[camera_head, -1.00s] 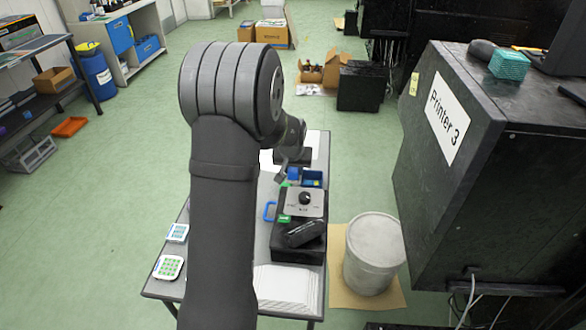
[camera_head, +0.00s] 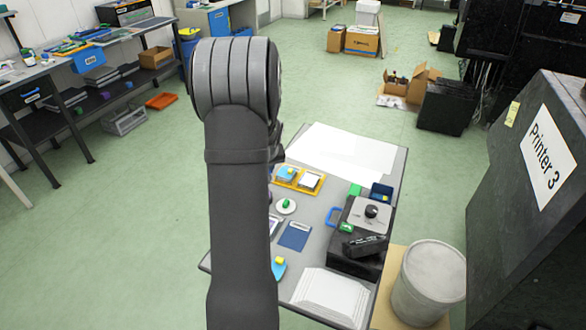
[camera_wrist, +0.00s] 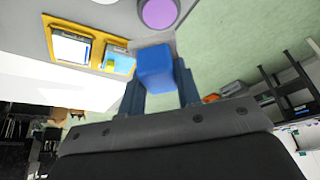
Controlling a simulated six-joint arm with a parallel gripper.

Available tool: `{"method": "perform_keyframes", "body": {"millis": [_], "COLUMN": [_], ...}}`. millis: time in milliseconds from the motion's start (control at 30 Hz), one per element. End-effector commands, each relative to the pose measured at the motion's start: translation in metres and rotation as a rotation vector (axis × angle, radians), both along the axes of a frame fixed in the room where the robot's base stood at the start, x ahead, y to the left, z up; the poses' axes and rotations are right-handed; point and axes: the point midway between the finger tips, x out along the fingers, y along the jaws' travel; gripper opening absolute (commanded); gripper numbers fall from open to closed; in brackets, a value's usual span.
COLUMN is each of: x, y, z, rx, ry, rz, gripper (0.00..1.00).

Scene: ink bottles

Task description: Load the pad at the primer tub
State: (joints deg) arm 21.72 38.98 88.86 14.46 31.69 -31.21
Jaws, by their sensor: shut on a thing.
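My gripper (camera_wrist: 160,88) is shut on a blue block (camera_wrist: 156,68), which sits between its two fingers in the wrist view. Whether this is the pad or its handle cannot be told.
A yellow tray (camera_wrist: 92,21) with white and blue squares lies left of the block; it also shows in the head view (camera_head: 312,190). The grey table (camera_head: 318,215) carries a black device (camera_head: 352,258), a paper stack (camera_head: 328,296) and a white sheet (camera_head: 345,152).

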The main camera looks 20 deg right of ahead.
Motion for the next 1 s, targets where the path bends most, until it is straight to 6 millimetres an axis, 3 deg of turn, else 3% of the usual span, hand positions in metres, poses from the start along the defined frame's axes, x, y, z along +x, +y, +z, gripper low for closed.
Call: {"method": "perform_keyframes", "body": {"millis": [133,700,1000], "x": [0.003,0.003,0.003], "y": [0.011,0.010,0.010], "z": [-0.003,-0.053,-0.060], "rx": [0.001,0.000,0.000], "ry": [0.000,0.001,0.000], "rz": [0.026,0.025,0.025], "gripper": [0.12,0.12,0.12]}}
